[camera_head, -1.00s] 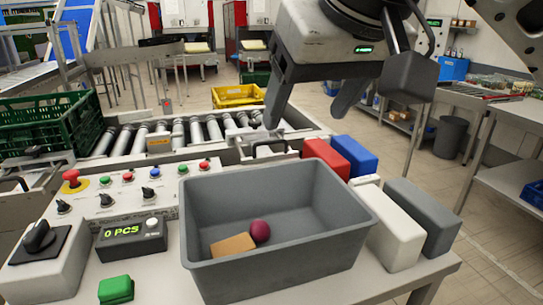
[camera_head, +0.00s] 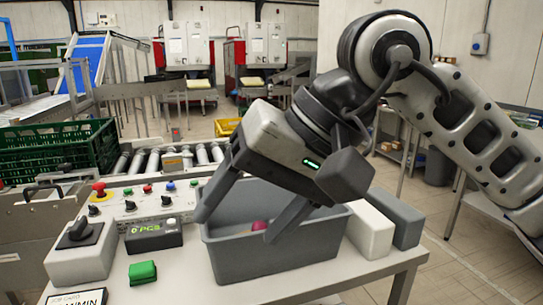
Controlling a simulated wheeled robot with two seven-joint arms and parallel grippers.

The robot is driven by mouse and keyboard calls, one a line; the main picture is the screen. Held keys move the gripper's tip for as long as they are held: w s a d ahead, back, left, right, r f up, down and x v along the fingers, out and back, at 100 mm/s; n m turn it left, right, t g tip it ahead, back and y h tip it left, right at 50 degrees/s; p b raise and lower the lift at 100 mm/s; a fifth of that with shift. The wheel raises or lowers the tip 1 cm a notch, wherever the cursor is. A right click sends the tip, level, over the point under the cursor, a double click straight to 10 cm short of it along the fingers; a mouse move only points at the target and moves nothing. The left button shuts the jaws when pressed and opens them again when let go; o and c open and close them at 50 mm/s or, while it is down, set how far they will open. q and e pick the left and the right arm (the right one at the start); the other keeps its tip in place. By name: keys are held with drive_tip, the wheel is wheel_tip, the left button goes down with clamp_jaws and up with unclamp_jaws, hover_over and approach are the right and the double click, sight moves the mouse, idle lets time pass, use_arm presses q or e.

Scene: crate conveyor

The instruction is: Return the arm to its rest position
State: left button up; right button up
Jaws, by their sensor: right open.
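My right gripper (camera_head: 238,225) is open, its two dark fingers hanging apart in front of and over the grey bin. My right arm comes in from the right side of the picture. The grey bin (camera_head: 270,262) stands on the table, its middle partly covered by the fingers. A dark pink ball (camera_head: 259,225) shows in the bin between the fingers. Nothing shows between the fingertips as held. My left gripper is not in view.
A control panel with buttons (camera_head: 130,205) and a counter display (camera_head: 153,235) stand left of the bin. A green block (camera_head: 143,272) lies in front. White (camera_head: 372,232) and grey (camera_head: 405,222) blocks stand right of the bin. A green crate (camera_head: 60,150) sits on the roller conveyor.

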drive_tip(key=s+a+m+g+y, duration=0.5)
drive_tip(key=m+g+y, duration=0.3)
drive_tip(key=m+y, duration=0.2)
drive_tip(key=w+d+f+m+t+y, duration=0.1)
drive_tip(key=w+d+f+m+t, duration=0.2)
drive_tip(key=m+t, duration=0.6)
drive_tip(key=w+d+f+m+t+y, duration=0.15)
drive_tip(key=w+d+m+t, duration=0.35)
drive_tip(key=m, duration=0.8)
drive_tip(key=w+d+f+m+t+y, duration=0.1)
drive_tip(key=w+f+m+t, duration=0.15)
drive_tip(key=m+t, duration=0.75)
drive_tip(key=w+d+f+m+t+h, duration=0.1)
drive_tip(key=d+f+m+h, duration=0.1)
drive_tip(key=f+m+h, duration=0.45)
drive_tip(key=w+d+f+m+t+h, duration=0.1)
drive_tip(key=w+d+f+m+h, duration=0.2)
drive_tip(key=m, duration=0.6)
drive_tip(key=s+d+f+m+g+h, duration=0.2)
drive_tip(key=s+f+m, duration=0.3)
drive_tip(key=f, duration=0.4)
drive_tip(key=s+d+f+m+g+h, duration=0.3)
drive_tip(key=s+f+m, duration=0.2)
drive_tip(key=f, duration=0.4)
drive_tip(key=s+d+f+m+g+h, duration=0.2)
drive_tip(key=s+f+m, duration=0.3)
drive_tip(key=f, duration=0.4)
drive_tip(key=shift+s+d+f+g+h, duration=0.2)
drive_tip(key=shift+s+d+g+h, duration=0.25)
drive_tip(key=shift+s+g, duration=0.3)
